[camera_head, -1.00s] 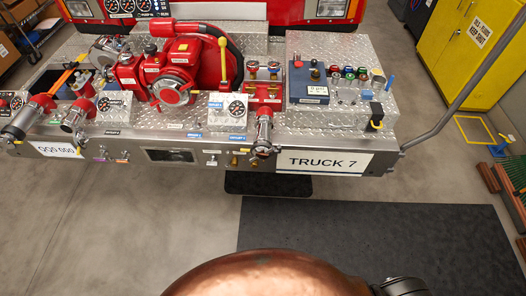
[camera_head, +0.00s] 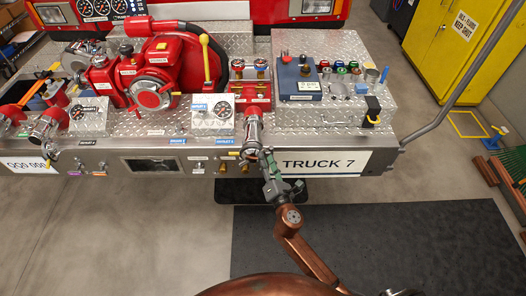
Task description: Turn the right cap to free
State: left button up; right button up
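The right cap (camera_head: 252,136) is a chrome cylinder on the red outlet fitting (camera_head: 250,96), at the front edge of the diamond-plate bumper, just left of the TRUCK 7 plate. My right gripper (camera_head: 270,166) is dark grey with green parts and reaches up from below to just right of the cap's lower end. I cannot tell whether it touches the cap or whether its fingers are open. My copper-coloured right arm runs down and right from it. My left gripper is not in view.
Two more chrome-ended outlets sit at the left, one of them the left outlet (camera_head: 46,130). A red pump (camera_head: 156,75), a gauge box (camera_head: 212,116) and a blue box (camera_head: 300,84) stand on the bumper (camera_head: 330,118). A dark mat (camera_head: 390,235) lies on the clear floor.

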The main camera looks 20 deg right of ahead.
aim_at(263, 150)
jog(key=w, duration=0.5)
jog(key=shift+f, duration=0.1)
jog(key=shift+c, duration=0.7)
grip_shut()
